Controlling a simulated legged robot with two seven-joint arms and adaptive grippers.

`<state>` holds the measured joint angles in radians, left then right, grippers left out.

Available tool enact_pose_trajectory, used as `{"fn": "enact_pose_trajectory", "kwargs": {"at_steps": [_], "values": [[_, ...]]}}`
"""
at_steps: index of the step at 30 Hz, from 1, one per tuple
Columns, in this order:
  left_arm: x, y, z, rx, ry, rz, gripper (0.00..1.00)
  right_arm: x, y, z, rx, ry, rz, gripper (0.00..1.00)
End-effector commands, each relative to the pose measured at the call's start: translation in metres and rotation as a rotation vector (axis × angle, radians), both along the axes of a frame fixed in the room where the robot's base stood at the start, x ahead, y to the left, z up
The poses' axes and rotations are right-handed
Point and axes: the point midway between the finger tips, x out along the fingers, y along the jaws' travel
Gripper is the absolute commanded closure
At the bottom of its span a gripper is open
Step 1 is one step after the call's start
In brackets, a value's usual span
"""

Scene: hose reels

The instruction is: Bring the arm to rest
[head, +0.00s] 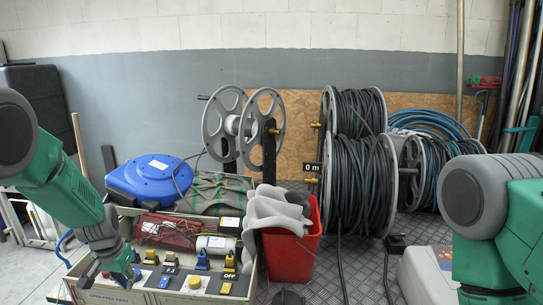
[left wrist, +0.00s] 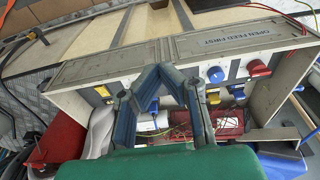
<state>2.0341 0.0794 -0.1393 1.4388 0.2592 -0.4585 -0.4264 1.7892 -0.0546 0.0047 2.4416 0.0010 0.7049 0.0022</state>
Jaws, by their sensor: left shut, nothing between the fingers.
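My left arm comes in from the left in the head view, and its gripper (head: 122,276) hangs over the left part of a beige control box. In the left wrist view the two fingers of this gripper (left wrist: 158,72) come together at their tips, with nothing between them. The box (head: 172,216) has a panel with colored knobs and switches, and its panel (left wrist: 130,68) also shows in the left wrist view, lettered "OPEN FEED FIRST". My right arm shows at the right edge of the head view, but its gripper is outside the picture.
A blue hose reel (head: 150,180) stands behind the box. An empty reel (head: 222,125) and full cable reels (head: 358,180) stand farther back. A light grey case (head: 425,274) lies near my right arm.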

Motion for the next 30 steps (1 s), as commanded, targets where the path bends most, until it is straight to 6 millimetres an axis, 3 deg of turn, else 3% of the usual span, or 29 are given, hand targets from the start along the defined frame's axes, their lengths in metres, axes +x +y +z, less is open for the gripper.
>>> {"fn": "enact_pose_trajectory", "kwargs": {"at_steps": [8,14,17,20,24,27,30], "values": [[-0.038,-0.008,-0.056,0.025,0.026,0.015,1.0,0.001,0.0,-0.017,0.0,-0.002,0.0,1.0],[-0.083,-0.017,-0.104,0.051,0.04,0.026,1.0,0.001,0.0,-0.034,0.0,-0.002,0.0,1.0],[-0.115,-0.024,-0.136,0.063,0.05,0.029,1.0,0.0,0.0,-0.046,0.0,-0.001,0.0,1.0],[-0.162,-0.034,-0.174,0.077,0.066,0.028,1.0,0.0,0.0,-0.062,0.0,-0.001,0.0,1.0],[-0.251,-0.055,-0.225,0.076,0.086,0.022,1.0,0.0,0.0,-0.093,0.0,-0.001,0.0,1.0],[-0.309,-0.069,-0.242,0.059,0.093,0.017,1.0,0.0,0.0,-0.11,0.0,-0.001,0.0,1.0],[-0.352,-0.08,-0.247,0.037,0.098,0.019,1.0,0.0,0.0,-0.122,0.0,-0.001,0.0,1.0]]}}
